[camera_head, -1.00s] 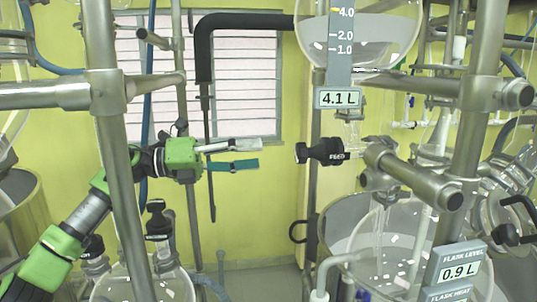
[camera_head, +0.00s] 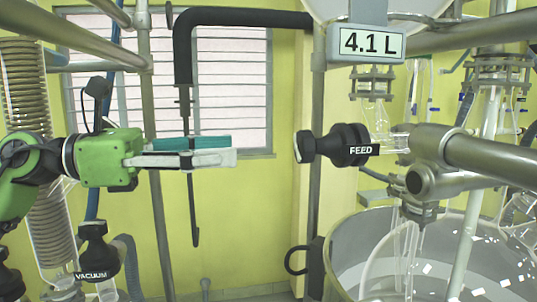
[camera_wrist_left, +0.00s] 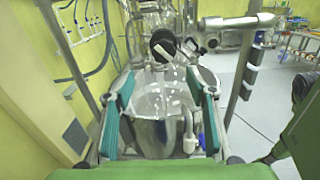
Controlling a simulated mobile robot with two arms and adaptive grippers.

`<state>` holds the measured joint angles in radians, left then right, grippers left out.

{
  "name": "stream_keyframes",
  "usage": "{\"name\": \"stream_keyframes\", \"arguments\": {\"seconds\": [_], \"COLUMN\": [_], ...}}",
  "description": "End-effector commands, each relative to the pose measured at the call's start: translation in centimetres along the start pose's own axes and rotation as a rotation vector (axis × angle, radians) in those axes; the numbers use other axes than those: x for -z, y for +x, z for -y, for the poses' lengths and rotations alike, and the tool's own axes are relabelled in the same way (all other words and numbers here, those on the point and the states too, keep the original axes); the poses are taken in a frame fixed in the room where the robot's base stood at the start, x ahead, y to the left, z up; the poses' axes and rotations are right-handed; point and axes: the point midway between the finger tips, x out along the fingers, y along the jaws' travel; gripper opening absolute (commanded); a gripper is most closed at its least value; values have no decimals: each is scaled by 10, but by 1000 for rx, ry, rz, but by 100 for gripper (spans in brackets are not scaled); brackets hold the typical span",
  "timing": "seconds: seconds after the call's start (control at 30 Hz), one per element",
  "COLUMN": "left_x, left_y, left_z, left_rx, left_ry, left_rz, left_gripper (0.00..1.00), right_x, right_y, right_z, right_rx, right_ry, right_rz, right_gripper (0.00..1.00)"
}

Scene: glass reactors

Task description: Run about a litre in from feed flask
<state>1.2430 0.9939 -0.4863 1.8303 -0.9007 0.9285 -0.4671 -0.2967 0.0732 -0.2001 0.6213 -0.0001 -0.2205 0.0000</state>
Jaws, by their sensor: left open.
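The black FEED valve knob (camera_head: 335,146) sits on a horizontal glass stem right of centre. The feed flask (camera_head: 350,8) shows only its bottom at the top edge, with a readout (camera_head: 371,42) of 4.1 L. My left gripper (camera_head: 234,150) points at the knob from the left, empty, with a clear gap between them. Its fingers overlap in the head view. In the left wrist view the gripper (camera_wrist_left: 160,82) is open, with a black knob (camera_wrist_left: 163,42) beyond its fingers. The reactor vessel (camera_head: 345,275) stands below the valve. My right gripper is out of view.
A black VACUUM knob (camera_head: 97,255) stands at the lower left. A steel clamp and bar (camera_head: 490,160) lie right of the FEED valve. A black bent pipe (camera_head: 240,17) hangs behind my left gripper. The space between gripper and knob is clear.

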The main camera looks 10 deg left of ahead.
Motion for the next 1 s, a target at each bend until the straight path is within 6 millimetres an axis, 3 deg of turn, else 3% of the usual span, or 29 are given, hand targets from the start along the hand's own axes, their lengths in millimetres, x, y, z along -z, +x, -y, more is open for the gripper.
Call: {"name": "stream_keyframes", "arguments": {"seconds": [0.27, 0.7, 1.0], "left_x": [-4, -4, 0], "left_y": [28, 117, 141], "left_z": [5, 5, 4], "left_rx": [10, 10, 6], "left_ry": [16, 15, 14], "left_rz": [-6, -5, -5], "left_gripper": [51, 51, 51], "right_x": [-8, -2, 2], "right_y": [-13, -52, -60], "right_z": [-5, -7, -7], "right_rx": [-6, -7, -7], "right_ry": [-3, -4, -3], "right_rz": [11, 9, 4], "right_gripper": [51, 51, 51]}}
